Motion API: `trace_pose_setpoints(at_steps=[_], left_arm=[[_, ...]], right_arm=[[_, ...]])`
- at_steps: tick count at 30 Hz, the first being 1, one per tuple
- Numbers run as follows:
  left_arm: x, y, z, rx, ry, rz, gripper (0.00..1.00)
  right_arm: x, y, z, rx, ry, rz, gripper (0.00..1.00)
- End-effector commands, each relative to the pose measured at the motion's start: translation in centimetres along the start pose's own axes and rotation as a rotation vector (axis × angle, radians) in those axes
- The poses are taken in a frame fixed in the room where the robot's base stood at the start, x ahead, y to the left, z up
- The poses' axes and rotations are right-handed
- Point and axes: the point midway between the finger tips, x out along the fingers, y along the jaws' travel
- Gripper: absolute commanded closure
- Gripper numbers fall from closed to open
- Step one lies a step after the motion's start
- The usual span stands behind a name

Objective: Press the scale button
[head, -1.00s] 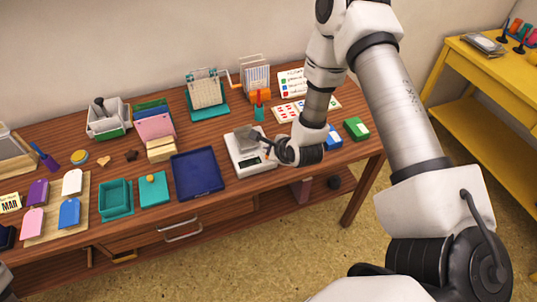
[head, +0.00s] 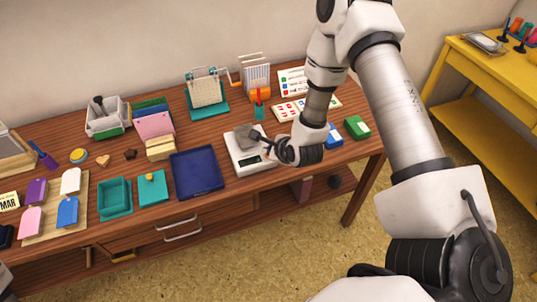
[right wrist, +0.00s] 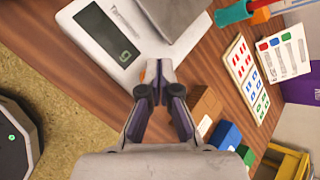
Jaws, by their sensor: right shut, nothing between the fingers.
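The white scale (head: 247,170) stands on the wooden table with a grey weighing plate (head: 245,136) on top. In the right wrist view, its front panel (right wrist: 85,16) carries a dark display (right wrist: 107,33) with a light digit or letter. My right gripper (head: 268,149) is at the scale's right side; its fingertips (right wrist: 160,70) are shut and empty at the panel's edge. A small orange spot (right wrist: 143,76) shows beside the fingertips, mostly hidden; I cannot tell whether it is the button or whether the fingers touch it. My left gripper is not in view.
A blue tray (head: 196,181) lies left of the scale. Blue (head: 334,136) and green (head: 356,128) boxes lie right of my gripper. A sheet with coloured marks (head: 291,110) lies behind.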

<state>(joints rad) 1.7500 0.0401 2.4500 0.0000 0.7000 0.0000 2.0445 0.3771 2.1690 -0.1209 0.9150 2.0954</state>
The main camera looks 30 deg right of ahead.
Motion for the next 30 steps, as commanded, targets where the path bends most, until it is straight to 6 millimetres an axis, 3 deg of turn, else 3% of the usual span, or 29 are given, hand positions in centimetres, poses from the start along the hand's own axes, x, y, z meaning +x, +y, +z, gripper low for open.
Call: trace_pose_setpoints(at_steps=[24, 30], left_arm=[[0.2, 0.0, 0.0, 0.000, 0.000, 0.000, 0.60], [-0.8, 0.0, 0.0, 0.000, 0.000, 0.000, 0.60]], right_arm=[[-0.5, -0.3, 0.3, 0.001, 0.001, 0.001, 1.00], [-1.5, -1.1, 1.1, 0.001, -0.001, -0.001, 1.00]])
